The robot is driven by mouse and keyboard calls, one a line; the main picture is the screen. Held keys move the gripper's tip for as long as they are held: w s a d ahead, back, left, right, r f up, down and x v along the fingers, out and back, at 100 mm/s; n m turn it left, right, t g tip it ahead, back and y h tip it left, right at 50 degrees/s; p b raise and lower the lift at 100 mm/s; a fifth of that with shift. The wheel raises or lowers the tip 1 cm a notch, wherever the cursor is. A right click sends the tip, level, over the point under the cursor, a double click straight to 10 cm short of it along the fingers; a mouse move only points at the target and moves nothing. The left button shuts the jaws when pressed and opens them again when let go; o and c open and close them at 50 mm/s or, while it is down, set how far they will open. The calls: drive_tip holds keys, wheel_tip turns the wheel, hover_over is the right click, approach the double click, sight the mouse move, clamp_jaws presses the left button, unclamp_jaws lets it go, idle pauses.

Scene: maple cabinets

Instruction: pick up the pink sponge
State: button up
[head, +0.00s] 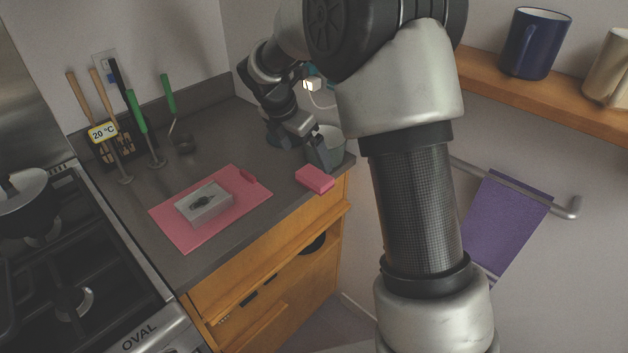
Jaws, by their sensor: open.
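The pink sponge (315,179) lies flat on the dark grey counter, close to its right front edge, in the head view. My gripper (310,137) is open, a little behind and above the sponge and apart from it. It is beside a grey cup-like container (328,150) standing at the counter's right end. The fingers are small and dark here, and I cannot tell whether they touch the container. The whole top of the sponge is visible.
A pink cutting board (180,234) with a grey box (204,203) on it lies left of the sponge. Utensils stand in a rack (115,152) at the back left. A stove (70,285) is at left. A shelf with mugs (534,43) and a purple towel (497,220) are at right.

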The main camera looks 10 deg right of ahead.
sight(315, 175)
drive_tip(key=x, duration=0.9)
drive_tip(key=shift+a+f+b, duration=0.15)
drive_tip(key=shift+b, duration=0.25)
drive_tip(key=c, duration=1.1)
